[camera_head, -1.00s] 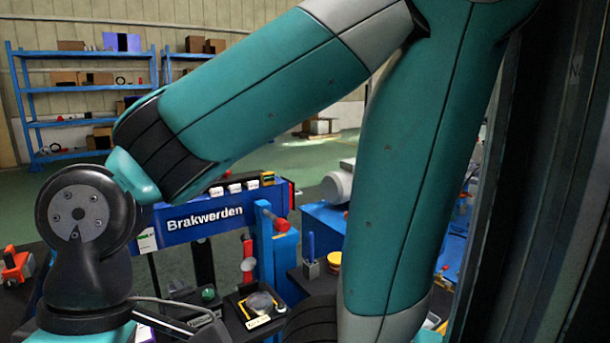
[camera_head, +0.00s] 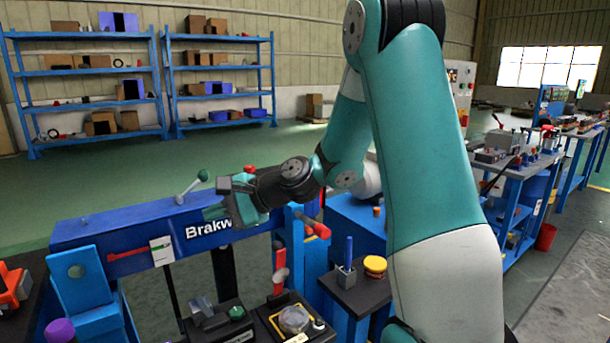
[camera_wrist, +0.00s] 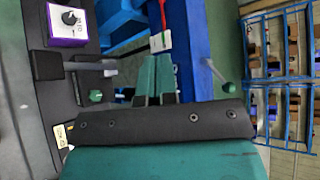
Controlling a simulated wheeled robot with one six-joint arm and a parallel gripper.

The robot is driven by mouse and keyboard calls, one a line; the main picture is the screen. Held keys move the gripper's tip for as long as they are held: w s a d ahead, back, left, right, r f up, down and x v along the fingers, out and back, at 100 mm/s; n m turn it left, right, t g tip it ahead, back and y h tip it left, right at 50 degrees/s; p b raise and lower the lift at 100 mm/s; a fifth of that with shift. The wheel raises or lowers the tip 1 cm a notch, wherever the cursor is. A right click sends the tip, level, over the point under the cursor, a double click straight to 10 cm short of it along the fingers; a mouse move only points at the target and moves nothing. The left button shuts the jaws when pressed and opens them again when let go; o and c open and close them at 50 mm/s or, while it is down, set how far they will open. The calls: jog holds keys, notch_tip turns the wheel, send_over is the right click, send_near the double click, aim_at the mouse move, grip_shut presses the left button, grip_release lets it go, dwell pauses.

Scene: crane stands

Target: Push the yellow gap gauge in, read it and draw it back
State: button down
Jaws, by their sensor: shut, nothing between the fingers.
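I cannot pick out the yellow gap gauge for certain. A yellow round-topped piece (camera_head: 375,265) sits on a small dark table right of the blue beam. A yellow-edged dark tray (camera_head: 264,320) with a grey round part stands below the beam. My gripper (camera_head: 212,212) is shut and empty, over the blue beam (camera_head: 105,222) beside its partly covered "Brakw" sign. In the wrist view my gripper (camera_wrist: 155,78) points up the picture, its teal fingers together, with the beam (camera_wrist: 190,45) to the right.
A lever with a green ball knob (camera_head: 203,175) rises from the beam, left of my gripper. A red-handled part (camera_head: 316,229) sticks out at the right. A holder with a blue pen (camera_head: 346,272) stands by the yellow piece. The wrist view shows a purple dial box (camera_wrist: 62,38).

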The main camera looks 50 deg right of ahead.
jog(key=s+d+f+m+t+h, duration=0.2)
jog(key=d+m+t+h, duration=0.3)
jog(key=d+m, duration=0.95)
jog(key=s+d+f+m+t+h, duration=0.15)
jog(key=d+m+h, duration=0.7)
jog(key=d, duration=1.05)
jog(key=a+p+x, duration=0.1)
jog(key=p+x, duration=0.9)
jog(key=x, duration=0.4)
jog(key=shift+w+a+f+t+y, duration=0.15)
jog(key=shift+a+t+y, duration=0.05)
jog(key=shift+t+y, duration=0.15)
